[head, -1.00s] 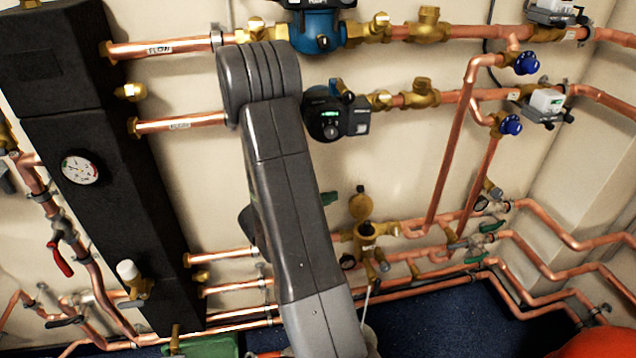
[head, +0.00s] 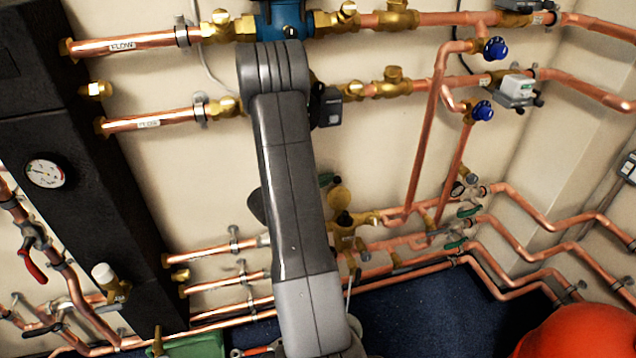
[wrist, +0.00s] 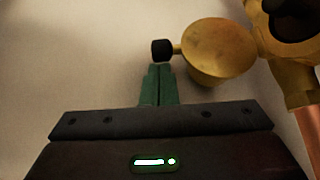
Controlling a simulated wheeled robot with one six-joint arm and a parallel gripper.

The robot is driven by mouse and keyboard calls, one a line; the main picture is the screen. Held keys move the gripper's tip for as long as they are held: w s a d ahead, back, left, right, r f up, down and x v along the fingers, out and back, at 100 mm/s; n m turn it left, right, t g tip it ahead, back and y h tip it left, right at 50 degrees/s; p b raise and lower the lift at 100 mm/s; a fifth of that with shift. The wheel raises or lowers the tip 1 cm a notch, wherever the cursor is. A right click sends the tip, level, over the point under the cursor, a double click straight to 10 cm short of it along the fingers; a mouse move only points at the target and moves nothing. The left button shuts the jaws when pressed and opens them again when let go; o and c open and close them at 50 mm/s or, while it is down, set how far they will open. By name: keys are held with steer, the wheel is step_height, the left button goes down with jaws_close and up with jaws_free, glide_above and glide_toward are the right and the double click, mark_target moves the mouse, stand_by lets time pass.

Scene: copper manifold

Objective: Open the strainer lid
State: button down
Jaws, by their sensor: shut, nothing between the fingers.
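The strainer is a brass fitting (head: 341,240) on the lower pipework, partly hidden behind my arm. Its round brass lid (head: 340,199) stands raised above the body, swung off the dark top. In the wrist view the lid (wrist: 215,48) shows as a brass cup left of the strainer body (wrist: 285,50). A short stem with a black knob (wrist: 161,50) sticks out from its left side. My gripper (wrist: 158,68) has green fingers that are shut and empty. The fingertips are just below the knob; I cannot tell if they touch it. In the head view the green fingertips (head: 326,180) show up-left of the lid.
Copper pipes (head: 400,242) run along the wall around the strainer, with green-handled valves (head: 455,245) to the right. Pumps and valves sit above. A black manifold housing (head: 85,180) stands at left. A red rounded object (head: 580,335) is at bottom right.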

steer(key=shift+d+f+b, duration=0.1)
steer(key=shift+b, duration=0.3)
steer(key=shift+s+m+b, duration=0.1)
steer(key=shift+m+b, duration=0.2)
steer(key=shift+b, duration=0.75)
steer(key=b, duration=0.2)
steer(key=s+m+t+b, duration=0.1)
steer(key=b, duration=0.2)
steer(key=shift+s+d+r+h, duration=0.15)
steer(key=shift+d+r+h, duration=0.1)
steer(key=shift+h, duration=0.05)
steer(key=shift+s+d+r+m+b, duration=0.1)
steer(key=shift+s+r+m+b, duration=0.2)
steer(key=shift+b, duration=0.5)
steer(key=shift+w, duration=0.1)
